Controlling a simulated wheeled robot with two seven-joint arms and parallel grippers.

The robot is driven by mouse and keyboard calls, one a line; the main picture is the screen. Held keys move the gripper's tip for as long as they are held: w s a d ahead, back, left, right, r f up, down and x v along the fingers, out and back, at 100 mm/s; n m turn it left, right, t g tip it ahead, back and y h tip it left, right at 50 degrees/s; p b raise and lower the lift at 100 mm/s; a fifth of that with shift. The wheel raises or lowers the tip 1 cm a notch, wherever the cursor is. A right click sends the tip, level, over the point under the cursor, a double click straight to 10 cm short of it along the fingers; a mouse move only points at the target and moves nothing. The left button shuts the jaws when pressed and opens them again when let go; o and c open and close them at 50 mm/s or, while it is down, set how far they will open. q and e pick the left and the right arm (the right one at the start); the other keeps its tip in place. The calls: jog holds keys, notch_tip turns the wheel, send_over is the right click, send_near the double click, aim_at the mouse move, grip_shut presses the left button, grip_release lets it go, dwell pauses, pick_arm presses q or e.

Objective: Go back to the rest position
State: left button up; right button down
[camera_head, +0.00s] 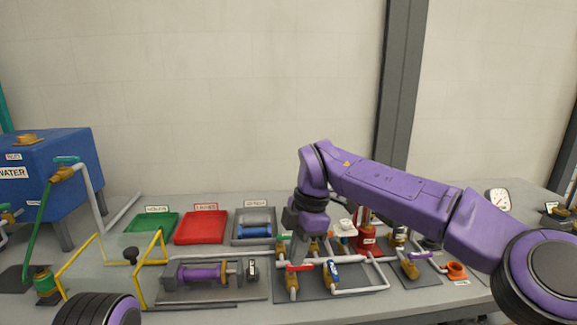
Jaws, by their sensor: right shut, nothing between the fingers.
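My right gripper (301,243) hangs from my purple right arm, which reaches in from the right across the bench. It points down over the valve and pipe assembly near the middle of the bench, and its fingers are shut and empty. The fingertips are small and overlap the pipework behind them, so I cannot tell whether they touch it. Only a rounded purple part of my left arm shows at the bottom left edge; the left gripper is out of view.
The grey bench (335,202) carries a green tray (133,237), a red tray (201,227) and a grey tray (240,240). A purple pump (201,274) stands in front, beside a yellow frame (143,287). A blue water tank (45,178) is at left. A gauge (497,198) stands at right.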

jog(key=s+d+f+n+t+h, duration=0.25)
jog(key=d+f+n, duration=0.35)
jog(key=f, duration=0.4)
jog(key=s+d+f+n+t+h, duration=0.1)
jog(key=d+f+n+h, duration=0.5)
jog(key=f, duration=0.5)
jog(key=s+d+f+n+t+h, duration=0.2)
jog(key=d+f+n, duration=0.4)
jog(key=f, duration=0.4)
jog(key=s+d+f+n+y, duration=0.2)
jog(key=s+d+f+n, duration=0.15)
jog(key=s+n, duration=0.5)
jog(key=s+d+f+n+g+y, duration=0.1)
jog(key=s+d+f+n, duration=0.25)
jog(key=s+n, duration=0.5)
jog(key=s+d+f+n+y, duration=0.2)
jog(key=s+d+f+n, duration=0.15)
jog(key=s+n, duration=0.55)
jog(key=s+f+m+b, duration=0.1)
jog(key=s+f+b, duration=0.2)
jog(key=f+b, duration=0.6)
jog(key=shift+s+f+b, duration=0.2)
jog(key=shift+f+b, duration=0.2)
jog(key=shift+f, duration=0.35)
